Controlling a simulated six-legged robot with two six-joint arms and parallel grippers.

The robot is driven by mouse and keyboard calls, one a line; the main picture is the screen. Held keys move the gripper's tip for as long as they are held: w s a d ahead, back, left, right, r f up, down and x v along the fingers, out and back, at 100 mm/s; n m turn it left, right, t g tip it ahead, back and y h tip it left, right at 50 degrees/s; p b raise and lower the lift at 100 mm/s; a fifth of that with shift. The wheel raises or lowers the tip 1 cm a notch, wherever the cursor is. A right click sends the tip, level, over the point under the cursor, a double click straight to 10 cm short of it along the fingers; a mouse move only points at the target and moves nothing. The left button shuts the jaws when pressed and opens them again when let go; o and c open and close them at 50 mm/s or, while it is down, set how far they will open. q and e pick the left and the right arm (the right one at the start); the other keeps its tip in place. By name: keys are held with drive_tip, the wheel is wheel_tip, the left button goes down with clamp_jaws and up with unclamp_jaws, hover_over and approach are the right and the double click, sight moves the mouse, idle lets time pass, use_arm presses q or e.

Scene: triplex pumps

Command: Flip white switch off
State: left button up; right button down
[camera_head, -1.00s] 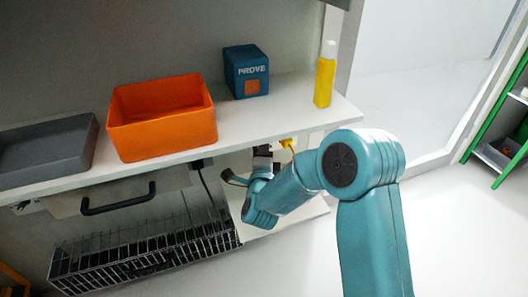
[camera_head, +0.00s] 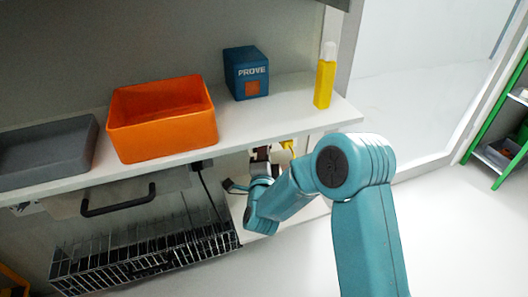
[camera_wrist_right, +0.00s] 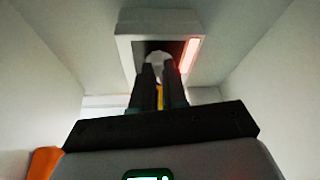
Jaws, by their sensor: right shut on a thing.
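The white switch (camera_wrist_right: 158,62) sits in the dark recess of a pale box (camera_wrist_right: 127,47) in the right wrist view. A red strip (camera_wrist_right: 190,54) glows on the right side of the box's face. My right gripper (camera_wrist_right: 161,75) has its two dark fingers at the recess, shut on the white switch, whose lower part they hide. In the head view my right gripper (camera_head: 261,158) is under the front edge of the shelf, and the switch cannot be made out there. My left gripper is not in view.
The white shelf (camera_head: 235,125) above my right gripper carries a grey tray (camera_head: 45,150), an orange bin (camera_head: 165,140), a blue box (camera_head: 246,72) and a yellow bottle (camera_head: 325,82). A wire rack (camera_head: 145,255) and a dark handle (camera_head: 118,199) are to the left below.

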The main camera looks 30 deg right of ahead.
drive_tip(key=n+t+y, duration=0.1)
drive_tip(key=n+t, duration=0.1)
drive_tip(key=n, duration=0.3)
drive_tip(key=n+t+y, duration=0.1)
drive_tip(key=n+t, duration=0.1)
drive_tip(key=n, duration=0.4)
drive_tip(key=n+t+y, duration=0.1)
drive_tip(key=n+y, duration=0.1)
drive_tip(key=n, duration=0.4)
drive_tip(key=shift+s+d+f+t, duration=0.1)
drive_tip(key=shift+d+f+t, duration=0.25)
drive_tip(key=shift+d+t, duration=0.05)
drive_tip(key=shift+n+y, duration=0.3)
drive_tip(key=shift+n, duration=0.2)
drive_tip(key=c, duration=1.2)
unclamp_jaws()
drive_tip(key=shift+o, duration=0.2)
drive_tip(key=shift+s+f, duration=0.1)
